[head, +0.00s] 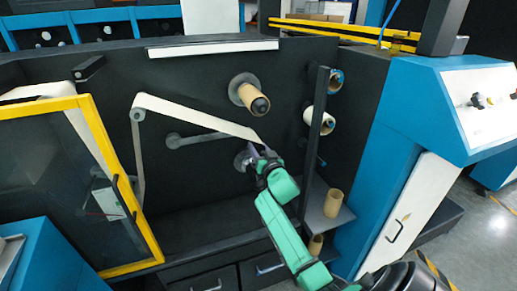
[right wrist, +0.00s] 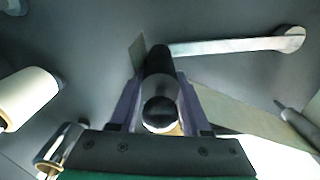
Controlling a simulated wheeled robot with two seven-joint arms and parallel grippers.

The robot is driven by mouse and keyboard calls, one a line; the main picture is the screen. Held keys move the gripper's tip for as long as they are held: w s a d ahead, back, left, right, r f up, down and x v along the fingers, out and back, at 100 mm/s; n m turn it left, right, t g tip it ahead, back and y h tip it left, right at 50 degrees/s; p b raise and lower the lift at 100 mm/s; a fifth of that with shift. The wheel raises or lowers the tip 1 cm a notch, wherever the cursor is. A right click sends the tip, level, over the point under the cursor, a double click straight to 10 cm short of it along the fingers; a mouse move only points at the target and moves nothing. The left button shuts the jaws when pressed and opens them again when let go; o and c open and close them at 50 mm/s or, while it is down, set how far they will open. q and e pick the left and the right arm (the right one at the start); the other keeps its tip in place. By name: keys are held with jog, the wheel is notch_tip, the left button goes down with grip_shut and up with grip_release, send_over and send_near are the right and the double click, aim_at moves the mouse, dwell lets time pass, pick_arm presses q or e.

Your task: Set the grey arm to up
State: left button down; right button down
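The grey arm (head: 198,137) is on the dark machine wall in the head view, left of my right gripper. It runs nearly level from a round pivot at its left end, and the pale web hides part of its right end. In the right wrist view the grey arm (right wrist: 235,45) runs from the round pivot at upper right to a dark roller (right wrist: 158,62). My right gripper (head: 262,158) has its fingers on both sides of this roller; they look closed against it in the right wrist view (right wrist: 162,100). My left gripper is out of view.
A pale web (head: 195,114) passes above the grey arm. A cardboard core (head: 253,97) sits on a spindle above my gripper. A dark upright panel (head: 316,135) and a shelf with a core (head: 333,203) stand to the right. A yellow-framed door (head: 133,190) is at left.

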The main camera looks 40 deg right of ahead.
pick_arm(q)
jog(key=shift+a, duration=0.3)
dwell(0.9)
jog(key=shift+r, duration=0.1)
